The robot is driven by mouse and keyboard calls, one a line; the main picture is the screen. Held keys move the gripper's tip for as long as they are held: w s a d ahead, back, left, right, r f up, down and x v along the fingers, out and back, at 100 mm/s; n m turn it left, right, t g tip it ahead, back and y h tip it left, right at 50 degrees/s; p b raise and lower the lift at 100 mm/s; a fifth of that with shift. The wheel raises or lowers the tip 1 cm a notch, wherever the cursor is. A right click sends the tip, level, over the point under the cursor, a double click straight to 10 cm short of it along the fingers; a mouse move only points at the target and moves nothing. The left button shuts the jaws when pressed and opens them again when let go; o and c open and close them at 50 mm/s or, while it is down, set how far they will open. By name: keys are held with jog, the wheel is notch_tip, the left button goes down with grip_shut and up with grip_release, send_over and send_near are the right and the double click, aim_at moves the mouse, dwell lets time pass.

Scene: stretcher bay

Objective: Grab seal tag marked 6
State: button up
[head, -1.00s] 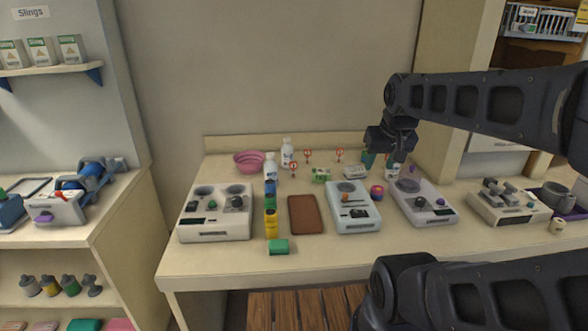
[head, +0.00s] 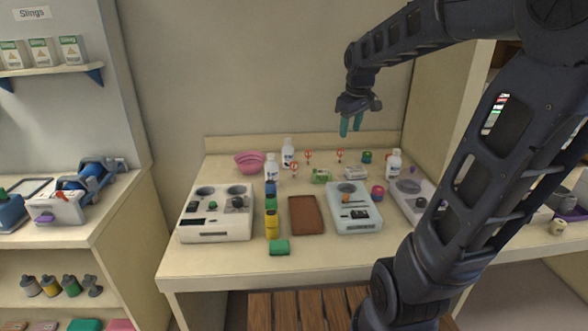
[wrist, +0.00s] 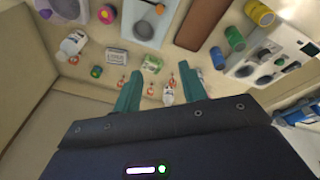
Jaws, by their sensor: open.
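In the wrist view, small red tags also show near the fingers, one at the left (wrist: 121,85) and one between the fingers (wrist: 151,91).
White bottles (head: 287,153) and (head: 271,167) stand left of the tags, another bottle (head: 394,164) to the right. A green box (head: 321,175) and a pale box (head: 355,173) lie in front. A pink bowl (head: 249,162) sits at the back left. The wall rises behind.

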jog(key=w+a+f+n+g, duration=0.1)
jog(key=w+a+f+n, duration=0.15)
jog(key=w, duration=0.55)
jog(key=w+a+f+n, duration=0.2)
jog(key=w+a+n, duration=0.2)
jog(key=w, duration=0.4)
jog(key=n+g, duration=0.2)
jog(key=n, duration=0.4)
send_near(294, 162)
jog(key=shift+w+f, duration=0.1)
jog(key=shift+f, duration=5.05)
grip_shut()
